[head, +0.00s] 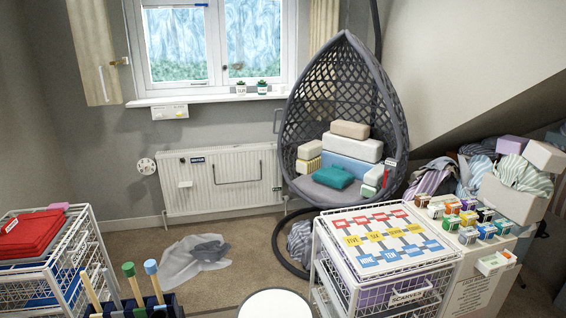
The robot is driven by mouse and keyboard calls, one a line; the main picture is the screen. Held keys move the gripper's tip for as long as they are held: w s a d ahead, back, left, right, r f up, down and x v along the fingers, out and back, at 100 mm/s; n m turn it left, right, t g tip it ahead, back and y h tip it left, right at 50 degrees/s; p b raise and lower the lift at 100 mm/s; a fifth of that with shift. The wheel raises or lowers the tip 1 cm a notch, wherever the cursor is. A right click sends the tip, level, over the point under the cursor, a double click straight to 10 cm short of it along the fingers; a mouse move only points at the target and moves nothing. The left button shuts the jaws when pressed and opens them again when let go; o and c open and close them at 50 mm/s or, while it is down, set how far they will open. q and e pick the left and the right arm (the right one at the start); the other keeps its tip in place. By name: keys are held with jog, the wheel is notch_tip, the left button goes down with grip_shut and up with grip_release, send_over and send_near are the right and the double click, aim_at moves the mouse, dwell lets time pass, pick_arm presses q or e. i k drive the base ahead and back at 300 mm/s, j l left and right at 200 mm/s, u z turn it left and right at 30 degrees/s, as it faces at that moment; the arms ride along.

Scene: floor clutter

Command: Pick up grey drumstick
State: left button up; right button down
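Several upright sticks stand at the bottom left, in or behind a dark blue holder (172,309) cut off by the frame edge. One is plain tan (91,293), one has a green tip (129,269), and one has a blue tip (151,267). A thin greyish stick (112,288) leans between the tan and green-tipped ones; I cannot tell if it is the grey drumstick. Neither of my grippers is in view.
A wire drawer unit with red cloth (32,232) stands left. Grey cloth (196,258) lies on the carpet. A hanging chair (345,70) holds boxes and a teal cushion. A white wire drawer unit (330,262) stands right of centre. A white round top (274,304) is at bottom centre.

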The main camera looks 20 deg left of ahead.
aim_at(105, 271)
jog(key=u, duration=0.95)
jog(key=i+j+u, duration=0.6)
jog(key=j, duration=0.2)
jog(key=k, duration=0.05)
